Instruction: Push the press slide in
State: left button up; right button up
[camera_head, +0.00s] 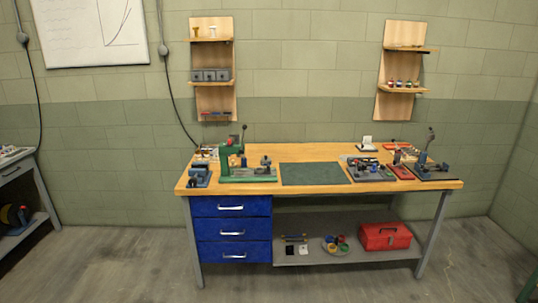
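A green machine (227,162) with a lever and a long base stands on the left part of the workbench (330,191); it looks like a press. A smaller blue device (424,166) with an upright dark lever stands at the bench's right end and may also be a press. At this distance I cannot make out a press slide or its position on either one. Neither of my grippers is in view.
A blue vise (198,176) sits at the bench's left end. A dark green mat (313,174) lies bare in the middle. Blue drawers (231,227) and a red toolbox (385,237) are below. Two wall shelves (212,82) (401,90) hang above. The floor in front is clear.

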aim_at(262, 169)
jog(key=u, duration=0.35)
jog(key=i, duration=2.25)
jog(key=u, duration=0.25)
